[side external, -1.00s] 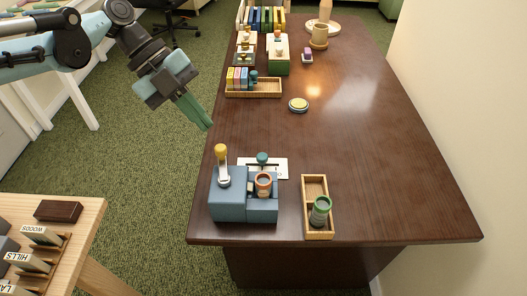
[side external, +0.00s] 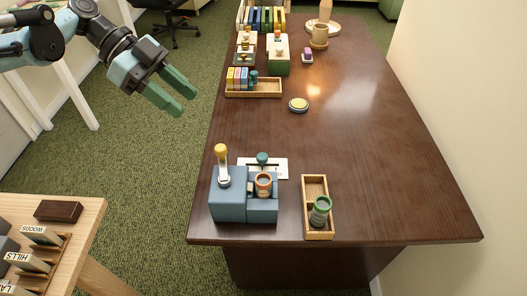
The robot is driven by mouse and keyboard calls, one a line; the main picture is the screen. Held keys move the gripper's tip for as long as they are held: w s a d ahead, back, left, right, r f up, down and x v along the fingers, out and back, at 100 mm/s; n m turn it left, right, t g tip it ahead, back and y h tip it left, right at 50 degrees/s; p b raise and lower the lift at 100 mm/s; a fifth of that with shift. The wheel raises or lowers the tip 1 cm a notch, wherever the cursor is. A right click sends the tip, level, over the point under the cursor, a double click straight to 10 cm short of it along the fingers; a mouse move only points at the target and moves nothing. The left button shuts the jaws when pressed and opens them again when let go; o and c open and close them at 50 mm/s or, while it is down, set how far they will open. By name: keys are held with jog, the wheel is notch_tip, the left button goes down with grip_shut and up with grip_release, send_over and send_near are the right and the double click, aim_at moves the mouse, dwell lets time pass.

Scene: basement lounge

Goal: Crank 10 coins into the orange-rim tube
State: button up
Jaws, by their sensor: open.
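A blue machine (side external: 230,196) stands near the front left of the dark wooden table. A lever with a yellow knob (side external: 221,151) rises from its left part. The orange-rim tube (side external: 264,180) stands upright in the machine's right part. A green-rim tube (side external: 321,206) stands in the front of a wooden tray (side external: 316,187) to the right. A teal knob (side external: 262,158) sits behind the machine by a white card (side external: 279,169). No coins can be made out. My gripper (side external: 186,104) is open and empty, high at the left, beyond the table's left edge and away from the machine.
A wooden rack with coloured blocks (side external: 254,89), a green box (side external: 278,60) and a mug (side external: 320,37) stand toward the back. A round yellow-topped disc (side external: 299,105) lies mid-table. A side table (side external: 75,215) holds labelled cards at lower left. The table's right half is clear.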

jog(key=f+n+h, duration=0.1)
jog(key=f+n, duration=0.1)
jog(key=n, duration=0.3)
jog(key=n+h, duration=0.8)
jog(key=n, duration=2.5)
send_near(220, 147)
jog(key=shift+t, duration=0.4)
jog(key=d, duration=0.3)
jog(key=s+d, duration=0.1)
jog(key=d, duration=0.6)
jog(key=shift+s+f, duration=0.1)
jog(key=shift+s, duration=0.1)
jog(key=shift+c, duration=0.3)
